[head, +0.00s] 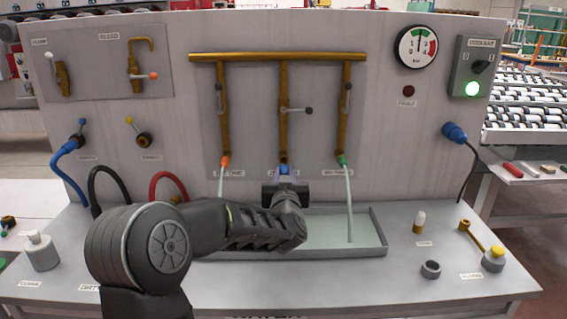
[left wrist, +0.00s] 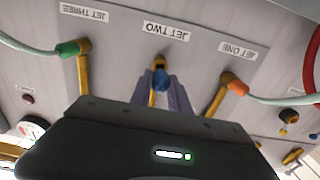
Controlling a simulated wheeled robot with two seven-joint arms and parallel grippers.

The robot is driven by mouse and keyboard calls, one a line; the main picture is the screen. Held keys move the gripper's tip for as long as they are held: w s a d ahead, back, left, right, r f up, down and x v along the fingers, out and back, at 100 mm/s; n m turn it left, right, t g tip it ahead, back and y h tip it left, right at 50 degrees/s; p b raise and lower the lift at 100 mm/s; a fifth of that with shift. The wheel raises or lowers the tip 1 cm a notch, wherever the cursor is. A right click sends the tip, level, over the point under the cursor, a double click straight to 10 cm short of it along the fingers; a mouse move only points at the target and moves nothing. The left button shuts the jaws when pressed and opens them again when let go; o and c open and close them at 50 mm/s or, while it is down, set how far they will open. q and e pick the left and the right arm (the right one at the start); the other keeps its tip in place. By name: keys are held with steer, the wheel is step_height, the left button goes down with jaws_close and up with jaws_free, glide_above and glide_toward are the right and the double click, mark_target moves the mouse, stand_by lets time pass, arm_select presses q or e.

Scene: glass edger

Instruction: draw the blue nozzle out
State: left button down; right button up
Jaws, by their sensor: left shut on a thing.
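The blue nozzle (head: 284,169) is at the lower end of the middle brass pipe (head: 284,125), under the middle outlet. It also shows in the left wrist view (left wrist: 160,81), below the label JET TWO, and appears to touch the brass end. My left gripper (head: 284,174) is shut on the blue nozzle, with one finger on each side of it. The gripper body hides part of the nozzle from the head camera. My right gripper is not in view.
An orange nozzle (head: 225,161) and a green nozzle (head: 342,160) flank the blue one, each with a pale stream or tube below. A shallow tray (head: 378,235) lies underneath. A small dark ring (head: 431,269) and a yellow-capped pot (head: 494,259) stand at the right.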

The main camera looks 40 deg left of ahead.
arm_select(q)
steer(key=shift+d, duration=0.1)
steer(key=v, duration=1)
steer(key=shift+b, duration=0.3)
